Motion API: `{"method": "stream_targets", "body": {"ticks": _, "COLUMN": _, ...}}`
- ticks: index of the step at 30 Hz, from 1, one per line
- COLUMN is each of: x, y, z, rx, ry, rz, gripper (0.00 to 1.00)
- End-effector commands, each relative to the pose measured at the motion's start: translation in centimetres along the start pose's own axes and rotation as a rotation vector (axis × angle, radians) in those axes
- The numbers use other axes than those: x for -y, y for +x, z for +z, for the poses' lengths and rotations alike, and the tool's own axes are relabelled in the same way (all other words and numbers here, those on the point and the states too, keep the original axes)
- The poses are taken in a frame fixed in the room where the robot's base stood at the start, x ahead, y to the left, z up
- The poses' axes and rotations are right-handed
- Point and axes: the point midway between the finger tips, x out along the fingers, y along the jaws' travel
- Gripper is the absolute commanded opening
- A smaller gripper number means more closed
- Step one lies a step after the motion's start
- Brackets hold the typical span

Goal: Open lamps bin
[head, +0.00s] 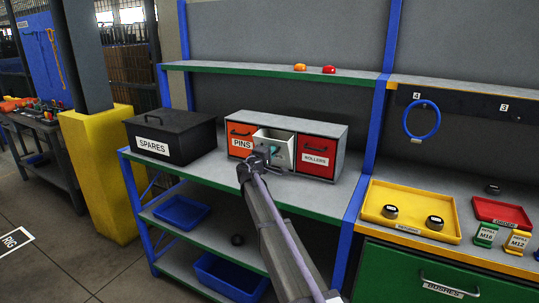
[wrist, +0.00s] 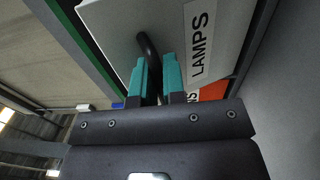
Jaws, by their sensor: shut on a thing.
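The lamps bin (head: 286,153) is the white middle drawer of a grey three-drawer cabinet (head: 330,128) on the bench. It stands partly pulled out, and part of its inside shows over its front. In the wrist view, its white front (wrist: 120,25) carries a LAMPS label (wrist: 199,38) and a black bar handle (wrist: 148,46). My gripper (head: 273,150) is at the bin's front. Its teal fingers (wrist: 157,75) are shut on the handle, one on each side. My gripper hides part of the bin's front in the head view.
The orange PINS drawer (head: 240,131) and red ROLLERS drawer (head: 315,161) flank the bin and look shut. A black SPARES box (head: 170,137) stands left. A shelf (head: 270,69) with orange and red items runs above. A yellow tray (head: 408,214) lies on the right-hand bench.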

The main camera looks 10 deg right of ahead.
Motion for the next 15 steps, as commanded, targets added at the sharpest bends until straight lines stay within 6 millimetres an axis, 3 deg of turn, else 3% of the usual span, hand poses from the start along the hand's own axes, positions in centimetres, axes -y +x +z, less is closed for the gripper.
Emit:
{"method": "stream_targets", "body": {"ticks": 6, "x": 1.9, "y": -2.0, "z": 0.1, "rx": 0.0, "ry": 0.001, "rz": -0.002, "gripper": 0.0}}
{"method": "stream_targets", "body": {"ticks": 15, "x": 3.4, "y": -3.3, "z": 0.1, "rx": 0.001, "ry": 0.0, "rz": -0.003, "gripper": 0.0}}
